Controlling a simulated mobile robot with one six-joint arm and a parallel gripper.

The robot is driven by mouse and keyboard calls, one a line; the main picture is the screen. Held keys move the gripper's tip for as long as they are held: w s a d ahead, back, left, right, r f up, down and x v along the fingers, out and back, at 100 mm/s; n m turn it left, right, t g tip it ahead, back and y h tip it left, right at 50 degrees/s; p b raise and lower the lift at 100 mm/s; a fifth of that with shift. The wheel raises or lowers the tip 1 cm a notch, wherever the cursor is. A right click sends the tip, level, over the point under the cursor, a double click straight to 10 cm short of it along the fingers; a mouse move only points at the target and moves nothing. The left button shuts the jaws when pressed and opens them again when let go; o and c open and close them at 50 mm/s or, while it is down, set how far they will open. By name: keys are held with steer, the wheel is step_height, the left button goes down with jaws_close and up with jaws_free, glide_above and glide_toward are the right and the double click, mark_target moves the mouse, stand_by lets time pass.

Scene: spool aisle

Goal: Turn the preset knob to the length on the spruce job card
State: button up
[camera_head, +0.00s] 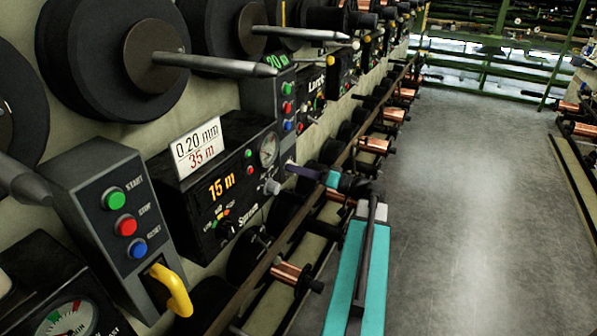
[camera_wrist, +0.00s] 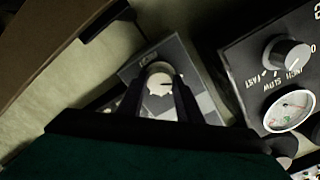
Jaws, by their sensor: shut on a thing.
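The job card (camera_head: 197,148) reads "0.20 mm" in black and "35 m" in red. It stands on a black control box (camera_head: 191,217) whose amber display (camera_head: 222,187) reads "15 m"; the name on the box looks like Spruce. A pale preset knob (camera_head: 271,187) sticks out at the box's right end. My gripper (camera_head: 292,168) is beside it. In the wrist view, my gripper (camera_wrist: 160,84) is shut on a pale round knob (camera_wrist: 159,79) with a dark pointer mark, on a grey panel. The fingers hide its sides, and its scale is not readable.
A grey panel (camera_head: 95,190) with green, red and blue buttons and a yellow handle (camera_head: 171,290) stands left of the box. A speed knob (camera_wrist: 286,54) and a gauge (camera_wrist: 289,110) are close to my gripper. Spools and rods line the wall; the floor (camera_head: 460,220) is clear.

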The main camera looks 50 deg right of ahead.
steer(key=shift+m, duration=0.3)
steer(key=shift+m+p, duration=5.3)
steer(key=shift+m, duration=3.3)
steer(key=shift+d, duration=0.1)
steer(key=o, duration=1)
steer(key=shift+o, duration=0.2)
steer(key=shift+s, duration=0.2)
steer(key=b+v, duration=0.1)
steer(key=v, duration=1.2)
steer(key=shift+s, duration=0.25)
